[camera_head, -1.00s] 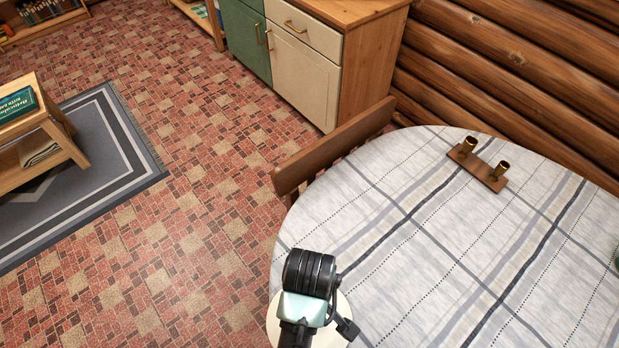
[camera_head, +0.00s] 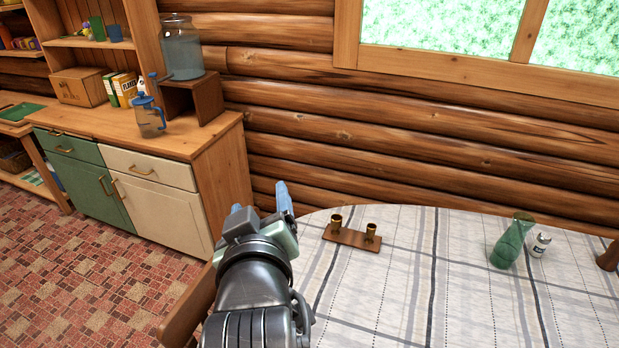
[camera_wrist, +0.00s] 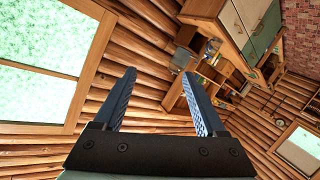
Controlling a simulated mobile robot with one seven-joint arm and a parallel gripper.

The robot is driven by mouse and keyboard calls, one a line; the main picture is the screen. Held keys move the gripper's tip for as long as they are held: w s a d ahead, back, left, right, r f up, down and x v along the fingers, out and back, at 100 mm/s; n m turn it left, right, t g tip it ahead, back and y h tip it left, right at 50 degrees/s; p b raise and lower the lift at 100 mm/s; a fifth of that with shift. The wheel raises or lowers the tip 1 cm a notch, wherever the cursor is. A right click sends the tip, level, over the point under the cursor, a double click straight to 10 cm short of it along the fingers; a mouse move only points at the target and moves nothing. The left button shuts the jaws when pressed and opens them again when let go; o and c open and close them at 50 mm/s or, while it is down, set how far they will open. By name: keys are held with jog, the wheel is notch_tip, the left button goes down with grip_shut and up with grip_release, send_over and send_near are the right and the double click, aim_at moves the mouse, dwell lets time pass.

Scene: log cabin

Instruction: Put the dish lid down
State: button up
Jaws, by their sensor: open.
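My gripper (camera_head: 262,202) is raised at the near left end of the table, its blue fingers pointing up and away. In the wrist view the two fingers (camera_wrist: 158,85) stand apart with nothing between them. No dish lid can be seen in either current view. The part of the table behind my arm and below the head view is hidden.
The round table (camera_head: 400,290) has a checked cloth with much clear room. A cabinet (camera_head: 165,195) stands to the left; a log wall (camera_head: 400,140) rises behind.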

jog(key=s+d+r+m+t, duration=0.1)
jog(key=d+r+m+t, duration=0.15)
jog(key=r, duration=0.65)
jog(key=s+d+r+m+t, duration=0.15)
jog(key=r+t, duration=0.25)
jog(key=r, duration=0.5)
jog(key=s+d+r+m+t+h, duration=0.1)
jog(key=s+r+t, duration=0.2)
jog(key=s+r, duration=0.2)
jog(key=s+d+r+m+t+h, duration=0.1)
jog(key=s+d+r+t, duration=0.1)
jog(key=s+r, duration=0.3)
notch_tip(320, 180, up, 5)
jog(key=shift+f+t, duration=0.15)
jog(key=shift+t, duration=0.3)
